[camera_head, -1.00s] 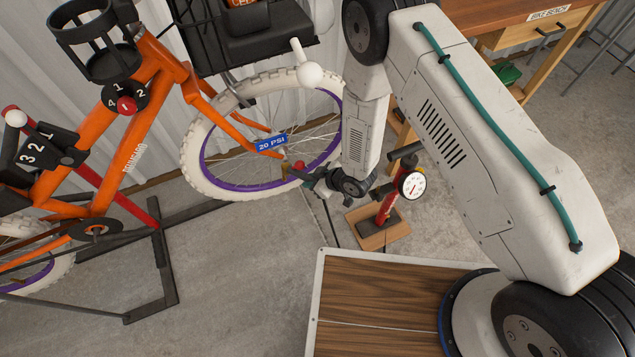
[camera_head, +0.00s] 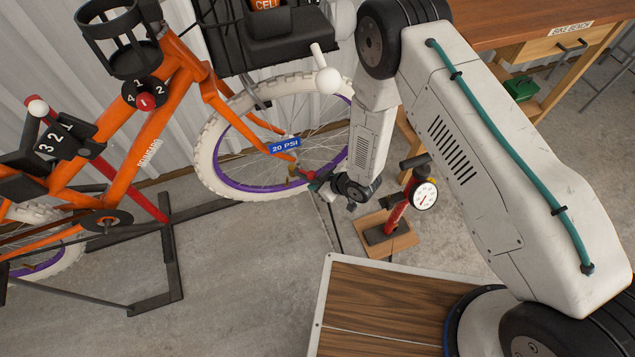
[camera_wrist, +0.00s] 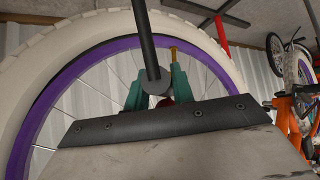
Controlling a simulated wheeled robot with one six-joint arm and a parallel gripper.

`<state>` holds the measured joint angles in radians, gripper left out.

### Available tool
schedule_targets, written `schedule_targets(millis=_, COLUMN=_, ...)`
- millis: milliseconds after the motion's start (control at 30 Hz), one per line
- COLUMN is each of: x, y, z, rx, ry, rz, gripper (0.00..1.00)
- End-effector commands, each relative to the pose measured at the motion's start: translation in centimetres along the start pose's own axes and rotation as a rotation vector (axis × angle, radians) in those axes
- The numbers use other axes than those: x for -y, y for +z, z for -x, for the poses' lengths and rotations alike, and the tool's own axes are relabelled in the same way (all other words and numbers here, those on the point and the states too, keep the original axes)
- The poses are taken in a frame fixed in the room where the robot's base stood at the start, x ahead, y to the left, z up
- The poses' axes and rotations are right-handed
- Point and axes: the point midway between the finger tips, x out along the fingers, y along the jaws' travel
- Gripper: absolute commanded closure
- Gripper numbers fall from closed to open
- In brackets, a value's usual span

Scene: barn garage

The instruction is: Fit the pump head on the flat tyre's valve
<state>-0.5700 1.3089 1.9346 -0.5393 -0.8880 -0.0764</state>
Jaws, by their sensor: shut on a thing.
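The white tyre (camera_head: 209,165) on a purple rim is the orange bicycle's wheel with the blue 20 PSI tag (camera_head: 284,146). A small brass valve (camera_head: 291,171) shows low on the wheel; in the wrist view a brass stem (camera_wrist: 173,52) stands just beyond my right finger. My gripper (camera_head: 314,181) is at the wheel's lower right, close to the valve. Its teal fingers (camera_wrist: 157,88) are shut on the pump head, of which a grey round part (camera_wrist: 155,87) and a bit of red show. A dark rod-like piece rises from it. The pump head looks apart from the valve.
The red pump (camera_head: 397,214) with a round white gauge (camera_head: 424,194) stands on a wooden base (camera_head: 405,240) right of my gripper. The bike bench (camera_head: 480,30) is at the back right. A black stand (camera_head: 170,255) holds the bicycle.

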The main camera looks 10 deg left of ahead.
Motion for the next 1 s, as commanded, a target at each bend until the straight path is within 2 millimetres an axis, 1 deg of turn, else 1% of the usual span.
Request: schedule_targets(millis=1000, x=1.7, y=-0.7, z=-0.7, rx=0.0, ry=0.0, rz=0.0, gripper=0.99)
